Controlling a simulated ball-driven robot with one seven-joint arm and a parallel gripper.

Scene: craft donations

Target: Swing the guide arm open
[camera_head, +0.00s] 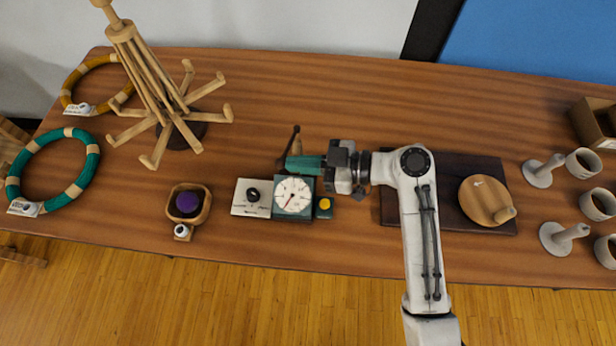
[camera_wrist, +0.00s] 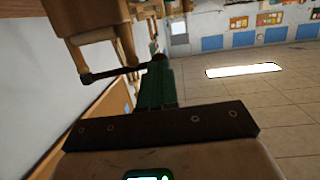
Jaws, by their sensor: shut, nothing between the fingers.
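A thin dark rod with a small knob at its end (camera_head: 294,138), which looks like the guide arm, stands just behind the dial box at the table's middle. In the wrist view the dark rod (camera_wrist: 108,73) runs left from a dark hub at my fingertips. My gripper (camera_head: 286,163) has teal fingers pointing left. The fingers also show in the wrist view (camera_wrist: 157,72), shut, with nothing between them. The tips are at or very near the rod's base; I cannot tell whether they touch. The rod's mount is hidden behind my fingers.
The dial box (camera_head: 293,195), a knob panel (camera_head: 252,197) and a yellow button (camera_head: 325,204) lie in front. A wooden yarn swift (camera_head: 165,95) stands left. A wooden bowl with a purple ball (camera_head: 189,203) is front left. A dark board (camera_head: 455,215) lies right.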

